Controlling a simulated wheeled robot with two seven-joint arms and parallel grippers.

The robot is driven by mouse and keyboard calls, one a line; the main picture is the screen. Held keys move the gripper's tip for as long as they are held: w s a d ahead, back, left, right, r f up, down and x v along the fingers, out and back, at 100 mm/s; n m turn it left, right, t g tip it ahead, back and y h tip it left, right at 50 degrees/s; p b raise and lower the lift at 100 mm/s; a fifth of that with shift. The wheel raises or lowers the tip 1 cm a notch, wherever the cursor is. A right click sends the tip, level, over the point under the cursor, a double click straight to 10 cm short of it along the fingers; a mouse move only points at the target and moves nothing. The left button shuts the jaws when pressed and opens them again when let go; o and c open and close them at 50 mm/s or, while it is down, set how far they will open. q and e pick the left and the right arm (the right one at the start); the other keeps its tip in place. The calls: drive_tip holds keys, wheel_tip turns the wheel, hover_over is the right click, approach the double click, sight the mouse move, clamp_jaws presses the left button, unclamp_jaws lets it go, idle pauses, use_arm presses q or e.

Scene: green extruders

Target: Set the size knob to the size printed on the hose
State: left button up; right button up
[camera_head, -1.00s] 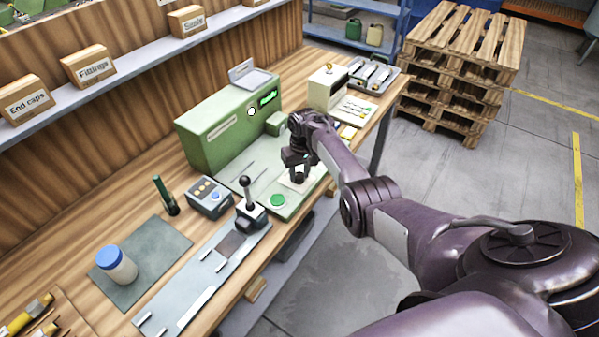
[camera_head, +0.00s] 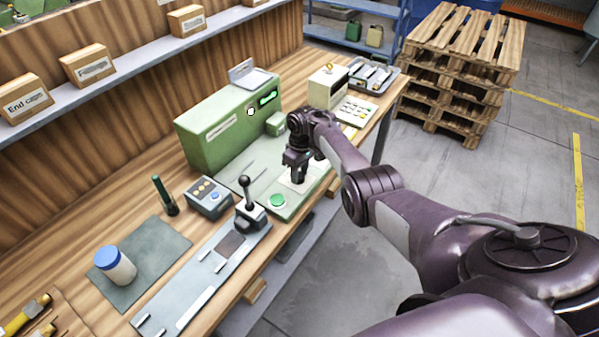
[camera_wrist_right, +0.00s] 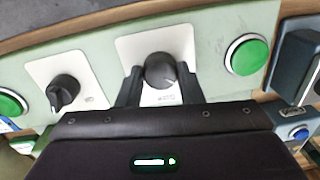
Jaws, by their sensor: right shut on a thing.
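The green machine (camera_head: 222,128) stands on the bench with a pale green control deck in front. In the right wrist view, a round dark knob (camera_wrist_right: 160,70) sits on a white plate (camera_wrist_right: 127,48), and a second dark knob (camera_wrist_right: 63,92) sits on another white plate to its left. My right gripper (camera_head: 297,178) is over the deck; the right wrist view shows its fingers (camera_wrist_right: 160,88) on either side of the middle knob, shut on it. The markings around the knob are too small to read. I cannot make out a printed hose size. My left gripper is out of view.
A green button (camera_wrist_right: 246,54) is close right of the held knob. A joystick (camera_head: 247,200), a grey button box (camera_head: 209,197) and a blue-lidded jar (camera_head: 116,265) stand left along the bench. A small keypad machine (camera_head: 328,87) is beyond the gripper. Pallets (camera_head: 455,70) stand behind.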

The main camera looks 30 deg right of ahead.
sight(300, 174)
drive_tip(key=o, duration=1)
drive_tip(key=shift+r, duration=0.5)
drive_tip(key=r, duration=0.6)
drive_tip(key=shift+w+d+r+p, duration=0.1)
drive_tip(key=shift+d+r+p, duration=0.1)
drive_tip(key=shift+r+p, duration=0.15)
